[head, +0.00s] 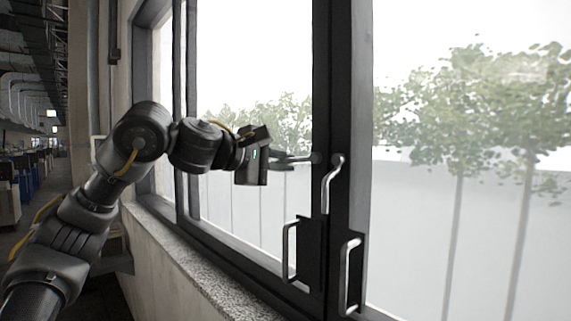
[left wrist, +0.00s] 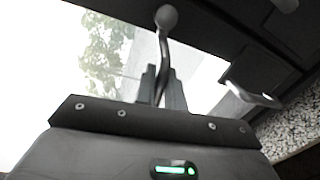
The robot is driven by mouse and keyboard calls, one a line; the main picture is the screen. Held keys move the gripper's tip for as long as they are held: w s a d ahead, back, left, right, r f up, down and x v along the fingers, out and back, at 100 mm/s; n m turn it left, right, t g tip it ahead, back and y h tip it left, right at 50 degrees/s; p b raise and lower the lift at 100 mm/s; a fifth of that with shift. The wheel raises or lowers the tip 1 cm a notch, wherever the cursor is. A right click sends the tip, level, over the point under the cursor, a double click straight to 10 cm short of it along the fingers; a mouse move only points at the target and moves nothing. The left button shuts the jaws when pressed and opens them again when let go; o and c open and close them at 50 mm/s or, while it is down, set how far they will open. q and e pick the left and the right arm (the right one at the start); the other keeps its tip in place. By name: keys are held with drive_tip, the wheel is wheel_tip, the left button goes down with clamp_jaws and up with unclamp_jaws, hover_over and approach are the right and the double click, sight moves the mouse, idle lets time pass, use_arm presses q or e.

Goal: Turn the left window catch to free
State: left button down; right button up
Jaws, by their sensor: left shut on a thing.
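The left window catch (head: 316,158) is a metal lever with a round pivot on the dark middle frame of the window. Its handle points left, about level, in the head view. My left gripper (head: 290,160) is shut on this handle, coming from the left. In the left wrist view the catch (left wrist: 166,20) shows its round knob at the top, and its lever runs down between the fingers of my left gripper (left wrist: 161,85). The right window catch (head: 327,185) hangs downward from its pivot just to the right. My right gripper is not in view.
Two pull handles, the left one (head: 289,250) and the right one (head: 347,275), stand out from the frame below the catches. A speckled stone sill (head: 190,262) runs along the window's foot. Trees and a pale wall show behind the glass.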

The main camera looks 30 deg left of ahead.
use_arm(q)
drive_tip(key=c, duration=1.6)
unclamp_jaws()
drive_tip(key=shift+s, duration=0.15)
drive_tip(key=shift+s+a+b, duration=0.15)
drive_tip(key=shift+s+b, duration=0.1)
drive_tip(key=shift+b, duration=0.1)
drive_tip(key=b+v, duration=0.3)
drive_tip(key=v, duration=0.7)
drive_tip(key=shift+s+r+b, duration=0.1)
drive_tip(key=shift+r+b, duration=0.05)
drive_tip(key=shift+b, duration=0.25)
